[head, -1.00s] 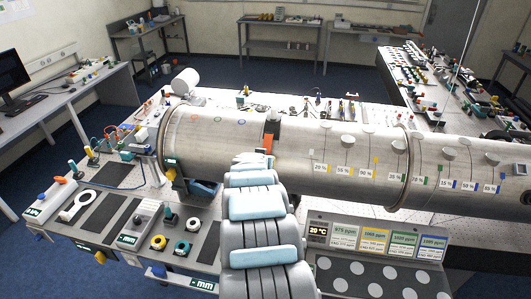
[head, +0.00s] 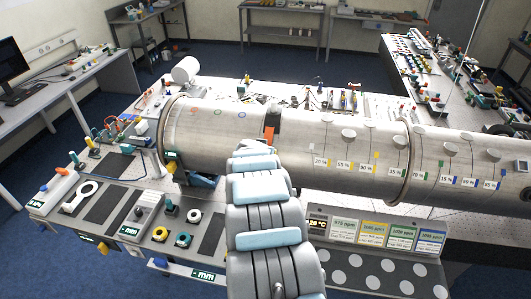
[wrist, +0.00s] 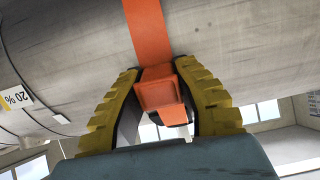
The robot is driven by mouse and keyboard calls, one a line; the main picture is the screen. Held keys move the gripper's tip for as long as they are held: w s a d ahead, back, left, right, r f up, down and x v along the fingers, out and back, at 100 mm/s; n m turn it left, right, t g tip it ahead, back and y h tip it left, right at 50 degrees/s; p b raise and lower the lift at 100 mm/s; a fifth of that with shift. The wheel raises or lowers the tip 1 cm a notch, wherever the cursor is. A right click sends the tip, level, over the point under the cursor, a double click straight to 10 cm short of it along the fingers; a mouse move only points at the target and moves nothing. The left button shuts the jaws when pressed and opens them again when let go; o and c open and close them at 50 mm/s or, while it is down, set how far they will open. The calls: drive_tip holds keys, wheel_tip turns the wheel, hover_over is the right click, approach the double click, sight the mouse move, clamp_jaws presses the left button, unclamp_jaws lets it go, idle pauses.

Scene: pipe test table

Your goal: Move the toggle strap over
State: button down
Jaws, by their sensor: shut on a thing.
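The orange toggle strap (wrist: 149,28) runs over the steel pipe (wrist: 225,45) in the wrist view. Its orange buckle (wrist: 158,88) sits between the yellow ribbed fingers of my gripper (wrist: 162,90). The fingers are shut on the buckle, one on each side. The strap's loose end hangs below the buckle, with a dark part beside it. In the head view a short piece of the orange strap (head: 269,134) shows on the pipe, below a black patch. There my arm hides the gripper and the buckle.
The long pipe (head: 330,150) lies across the table, with percentage labels to the right of my arm. A blue cradle (head: 203,180) supports its left end. A panel with round discs (head: 370,270) stands at front right. Tools and dials crowd the table at left.

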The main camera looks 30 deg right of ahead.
sight(268, 139)
drive_tip(key=c, duration=0.8)
unclamp_jaws()
drive_tip(key=shift+d+r, duration=0.1)
drive_tip(key=shift+o, duration=0.2)
drive_tip(key=shift+r, duration=0.1)
wheel_tip(268, 139, up, 5)
drive_tip(key=shift+w, duration=0.1)
drive_tip(key=shift+w+r, duration=0.15)
drive_tip(key=shift+r, duration=1.05)
drive_tip(key=shift+r, duration=1.2)
drive_tip(key=shift+s, duration=0.25)
